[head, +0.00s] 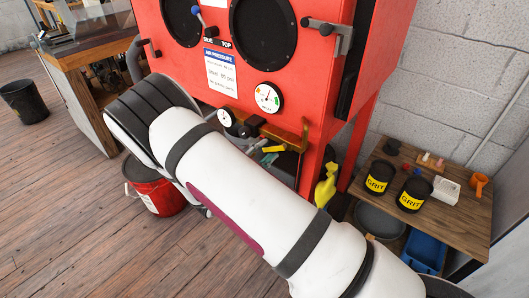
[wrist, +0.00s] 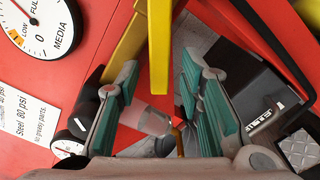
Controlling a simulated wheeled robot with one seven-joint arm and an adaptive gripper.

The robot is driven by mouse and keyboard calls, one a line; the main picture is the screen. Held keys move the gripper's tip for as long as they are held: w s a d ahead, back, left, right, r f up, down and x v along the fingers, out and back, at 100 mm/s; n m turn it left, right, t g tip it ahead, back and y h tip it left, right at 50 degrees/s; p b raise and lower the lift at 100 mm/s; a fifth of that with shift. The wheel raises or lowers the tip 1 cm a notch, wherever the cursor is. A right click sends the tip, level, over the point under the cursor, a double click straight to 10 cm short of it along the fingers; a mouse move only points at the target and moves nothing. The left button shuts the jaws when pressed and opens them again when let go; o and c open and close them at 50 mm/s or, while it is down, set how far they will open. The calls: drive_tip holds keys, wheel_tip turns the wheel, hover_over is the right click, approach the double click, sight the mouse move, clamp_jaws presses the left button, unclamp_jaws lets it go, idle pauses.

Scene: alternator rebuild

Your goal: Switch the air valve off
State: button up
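The air valve is not plain to tell; a yellow bar (wrist: 160,45), likely its handle, stands upright in the wrist view. A small yellow piece (head: 272,149) shows in the head view beside my gripper (head: 267,158), under the red cabinet's front. In the wrist view my gripper (wrist: 160,62) has its two teal-padded fingers spread apart. The yellow bar lies between the fingertips in the picture, with no clear contact on either side. My arm hides much of this area in the head view.
The red cabinet (head: 222,98) carries a media gauge (head: 268,97) and a smaller gauge (head: 226,117). A second yellow bar (wrist: 130,45) slants close to the left finger. At right is a wooden bench (head: 455,215) with grit cans (head: 411,193). A red bucket (head: 150,188) stands left.

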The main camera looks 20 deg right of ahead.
clamp_jaws()
drive_tip(key=shift+s+f, duration=0.1)
drive_tip(key=shift+f, duration=0.05)
drive_tip(key=shift+s+d+f+n+p, duration=0.35)
drive_tip(key=shift+s+d+f+n, duration=0.25)
drive_tip(key=shift+n, duration=1.3)
drive_tip(key=shift+s+d+f+n+p, duration=0.4)
drive_tip(key=shift+s+n, duration=0.4)
drive_tip(key=shift+n, duration=1.1)
drive_tip(key=shift+s+d+f+n+p, duration=0.35)
drive_tip(key=shift+s+d+n, duration=0.3)
drive_tip(key=shift+n, duration=1.25)
drive_tip(key=shift+s+a, duration=0.1)
drive_tip(key=shift+o, duration=0.8)
unclamp_jaws()
